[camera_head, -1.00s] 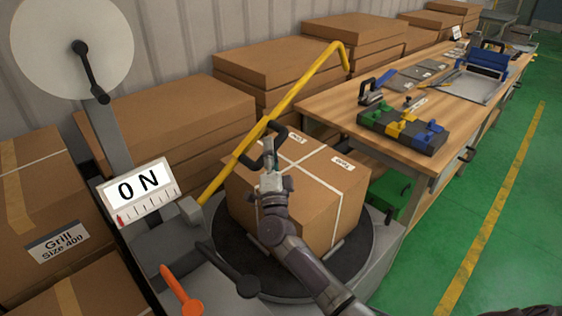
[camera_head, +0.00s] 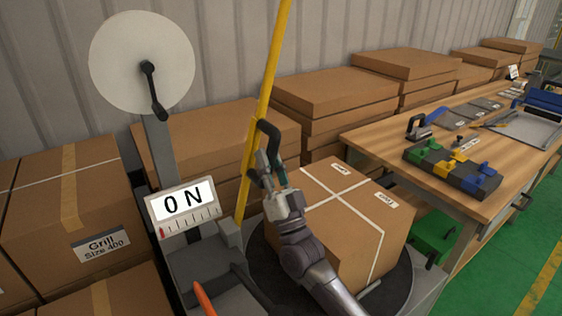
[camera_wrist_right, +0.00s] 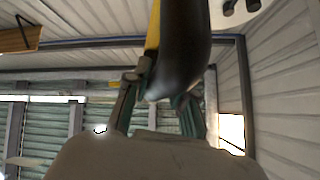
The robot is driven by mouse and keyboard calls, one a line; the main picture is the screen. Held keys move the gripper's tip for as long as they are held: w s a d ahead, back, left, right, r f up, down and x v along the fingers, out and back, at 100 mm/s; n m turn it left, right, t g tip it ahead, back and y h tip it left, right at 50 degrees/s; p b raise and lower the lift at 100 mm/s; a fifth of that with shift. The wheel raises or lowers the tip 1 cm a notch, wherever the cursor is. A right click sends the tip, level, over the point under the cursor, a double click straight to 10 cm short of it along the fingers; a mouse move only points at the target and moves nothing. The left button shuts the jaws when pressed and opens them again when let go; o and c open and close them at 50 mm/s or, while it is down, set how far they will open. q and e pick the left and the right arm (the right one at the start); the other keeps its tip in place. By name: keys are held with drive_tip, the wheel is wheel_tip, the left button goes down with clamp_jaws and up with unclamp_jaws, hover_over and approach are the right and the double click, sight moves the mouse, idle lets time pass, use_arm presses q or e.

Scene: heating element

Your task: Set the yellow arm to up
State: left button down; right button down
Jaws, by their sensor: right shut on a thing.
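The yellow arm (camera_head: 265,85) is a long bar on the grey machine. It stands steep, leaning slightly right, and its top runs out of the head view. A black looped handle (camera_head: 268,128) is fixed on the bar. My right gripper (camera_head: 262,168) is shut on this handle, left of and above the box's near edge. In the right wrist view the black handle (camera_wrist_right: 182,45) lies between the fingers (camera_wrist_right: 160,100), with a strip of the yellow arm (camera_wrist_right: 153,28) behind it. My left gripper is not in view.
A strapped cardboard box (camera_head: 345,225) sits on a dark round turntable (camera_head: 400,282). Stacked boxes (camera_head: 335,100) line the wall. A wooden workbench (camera_head: 390,150) with tools stands at right.

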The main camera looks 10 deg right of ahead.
drive_tip(key=shift+s+a+r+n+y, duration=0.1)
drive_tip(key=shift+s+a+n+y, duration=0.05)
drive_tip(key=shift+a+n+y, duration=0.3)
drive_tip(key=c, duration=0.9)
unclamp_jaws()
drive_tip(key=shift+c, duration=0.2)
drive_tip(key=v, duration=1.2)
drive_tip(key=shift+s, duration=0.1)
